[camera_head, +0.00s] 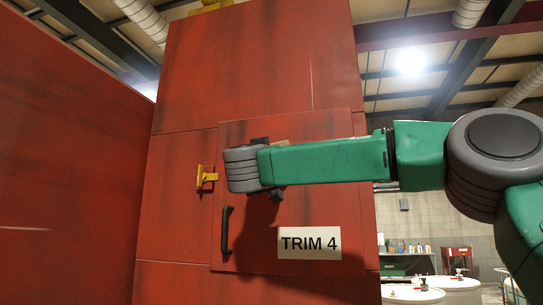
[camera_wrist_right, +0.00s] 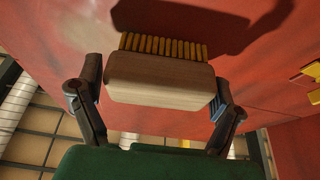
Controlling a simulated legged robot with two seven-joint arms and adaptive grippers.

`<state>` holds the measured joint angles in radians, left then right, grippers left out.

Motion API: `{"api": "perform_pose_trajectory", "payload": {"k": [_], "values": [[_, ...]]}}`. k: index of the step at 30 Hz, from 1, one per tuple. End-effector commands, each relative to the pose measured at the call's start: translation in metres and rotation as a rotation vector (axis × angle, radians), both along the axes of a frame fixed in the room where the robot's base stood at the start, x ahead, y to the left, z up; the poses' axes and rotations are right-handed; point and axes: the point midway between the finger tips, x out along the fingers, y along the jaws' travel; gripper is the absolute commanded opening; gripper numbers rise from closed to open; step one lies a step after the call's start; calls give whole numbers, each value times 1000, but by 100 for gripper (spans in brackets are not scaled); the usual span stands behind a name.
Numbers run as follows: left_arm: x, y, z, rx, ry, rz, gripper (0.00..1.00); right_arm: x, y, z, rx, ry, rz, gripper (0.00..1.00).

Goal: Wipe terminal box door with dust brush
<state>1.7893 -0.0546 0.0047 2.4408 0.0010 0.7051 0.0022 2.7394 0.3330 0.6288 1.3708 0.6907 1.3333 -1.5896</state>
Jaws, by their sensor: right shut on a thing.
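The terminal box door (camera_head: 265,235) is a red panel on a tall red cabinet, closed, with a white "TRIM 4" label (camera_head: 309,244) and a black handle (camera_head: 227,231) at its left. My right arm reaches in from the right across the door's upper part. In the right wrist view my right gripper (camera_wrist_right: 157,78) is shut on the dust brush (camera_wrist_right: 158,82), a pale wooden block with yellow bristles facing the red surface. I cannot tell whether the bristles touch it. In the head view the wrist mostly hides the brush. My left gripper is not in view.
A red wall panel (camera_head: 65,170) stands close on the left. White-topped drums (camera_head: 445,284) and a bench with bottles are in the right background.

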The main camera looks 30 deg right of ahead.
Motion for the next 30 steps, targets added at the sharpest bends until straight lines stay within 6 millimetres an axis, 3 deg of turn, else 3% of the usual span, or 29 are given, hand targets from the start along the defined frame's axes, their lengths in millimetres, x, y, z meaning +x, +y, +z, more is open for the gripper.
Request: {"api": "perform_pose_trajectory", "payload": {"k": [8,21,30], "values": [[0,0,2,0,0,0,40,2,-4,0,0,0,0,51],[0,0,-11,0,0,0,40,-25,-24,-1,1,-1,-1,51],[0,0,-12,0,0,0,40,-31,-30,0,0,0,0,51]]}}
